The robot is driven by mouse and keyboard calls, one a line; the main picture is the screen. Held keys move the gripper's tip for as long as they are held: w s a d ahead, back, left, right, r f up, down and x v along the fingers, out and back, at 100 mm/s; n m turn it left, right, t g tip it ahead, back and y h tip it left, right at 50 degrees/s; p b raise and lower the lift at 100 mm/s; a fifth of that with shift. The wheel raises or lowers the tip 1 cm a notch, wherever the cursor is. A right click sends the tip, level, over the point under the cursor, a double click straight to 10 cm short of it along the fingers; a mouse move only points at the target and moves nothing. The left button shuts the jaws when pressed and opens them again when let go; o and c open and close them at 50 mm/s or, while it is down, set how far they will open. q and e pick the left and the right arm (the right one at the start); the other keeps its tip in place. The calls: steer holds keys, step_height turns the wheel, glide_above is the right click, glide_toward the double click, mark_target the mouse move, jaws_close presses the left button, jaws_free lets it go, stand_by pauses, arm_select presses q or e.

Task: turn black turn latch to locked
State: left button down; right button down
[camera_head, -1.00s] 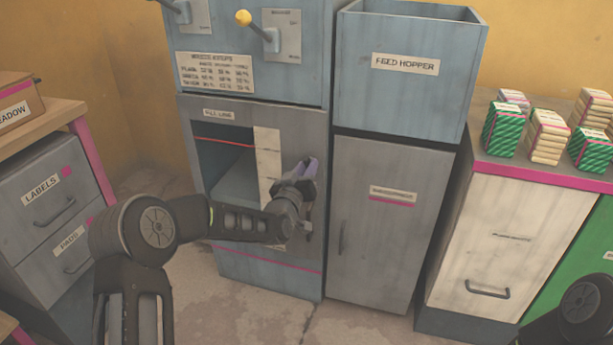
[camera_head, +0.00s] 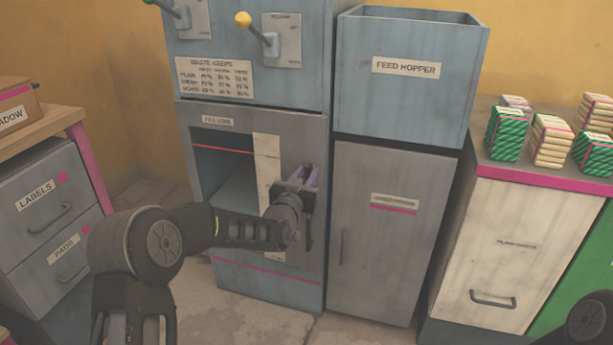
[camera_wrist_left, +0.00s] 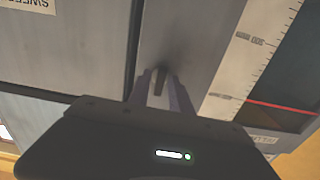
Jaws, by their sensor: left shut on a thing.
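The black turn latch is on the grey front panel (camera_head: 305,130) of the press, to the right of the opening. My right gripper is out of view.
The panel's opening, with a white scale strip (camera_head: 267,165), is left of the latch. A feed hopper (camera_head: 400,100) stands over a grey cabinet (camera_head: 385,260) at right. Several banded stacks sit on the right counter (camera_head: 550,179). A drawer unit (camera_head: 50,235) stands at left.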

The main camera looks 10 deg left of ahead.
arm_select(q)
steer(key=c, duration=1.5)
jaws_free()
steer(key=shift+s, duration=0.1)
steer(key=shift+s+a+p, duration=0.15)
steer(key=shift+s+p, duration=0.15)
steer(key=shift+s, duration=1.6)
steer(key=shift+s+a+p, duration=0.1)
steer(key=shift+s+p, duration=0.2)
steer(key=shift+s, duration=1.6)
